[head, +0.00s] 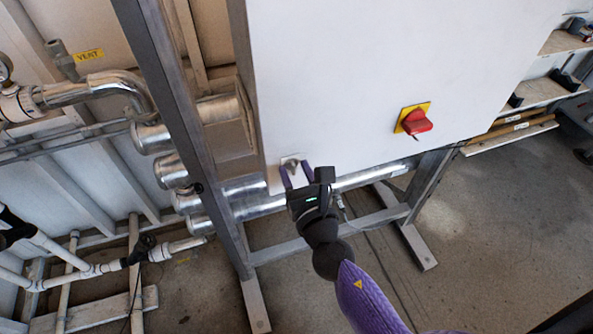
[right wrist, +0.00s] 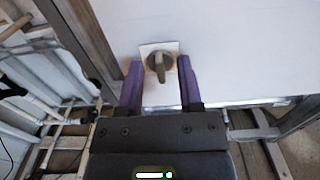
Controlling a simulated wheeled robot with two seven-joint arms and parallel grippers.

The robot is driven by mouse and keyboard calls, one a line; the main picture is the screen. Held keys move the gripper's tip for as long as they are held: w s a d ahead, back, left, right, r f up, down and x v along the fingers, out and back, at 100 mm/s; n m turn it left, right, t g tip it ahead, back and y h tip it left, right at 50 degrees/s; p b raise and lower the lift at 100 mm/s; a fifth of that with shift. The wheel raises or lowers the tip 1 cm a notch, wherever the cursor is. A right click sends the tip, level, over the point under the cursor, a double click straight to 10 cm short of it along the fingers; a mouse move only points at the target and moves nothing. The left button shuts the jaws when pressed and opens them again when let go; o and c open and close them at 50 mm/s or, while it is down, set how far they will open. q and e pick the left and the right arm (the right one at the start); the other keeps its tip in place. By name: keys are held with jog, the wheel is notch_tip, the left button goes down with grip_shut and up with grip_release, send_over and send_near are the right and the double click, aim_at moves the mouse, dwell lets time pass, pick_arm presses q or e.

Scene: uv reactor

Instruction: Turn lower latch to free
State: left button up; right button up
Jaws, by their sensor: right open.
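The lower latch (head: 291,165) is a small grey knob on a pale square plate, near the bottom left corner of the white cabinet door (head: 340,80). In the right wrist view the latch (right wrist: 158,66) shows as a round base with a raised bar handle, slightly tilted from upright. My right gripper (head: 296,176) is open, with its purple fingers pointing at the door. In the right wrist view its fingers (right wrist: 160,82) stand left and right of the latch with a gap on each side. Whether the fingertips touch the door cannot be told. My left gripper is not in view.
A red rotary switch (head: 415,121) on a yellow plate sits to the right on the door. A grey metal frame post (head: 183,120) and silver pipes (head: 120,85) stand left of the cabinet. Shelves (head: 545,90) are at the far right. The floor at right is open.

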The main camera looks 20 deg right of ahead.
grip_shut()
jog(key=shift+m, duration=0.3)
jog(key=m+b, duration=0.1)
jog(key=m, duration=0.3)
jog(key=shift+d+m, duration=0.1)
jog(key=shift+m, duration=0.2)
jog(key=m, duration=0.4)
jog(key=shift+f, duration=0.1)
jog(key=shift+d+f+m, duration=0.1)
jog(key=shift+m, duration=4.2)
grip_release()
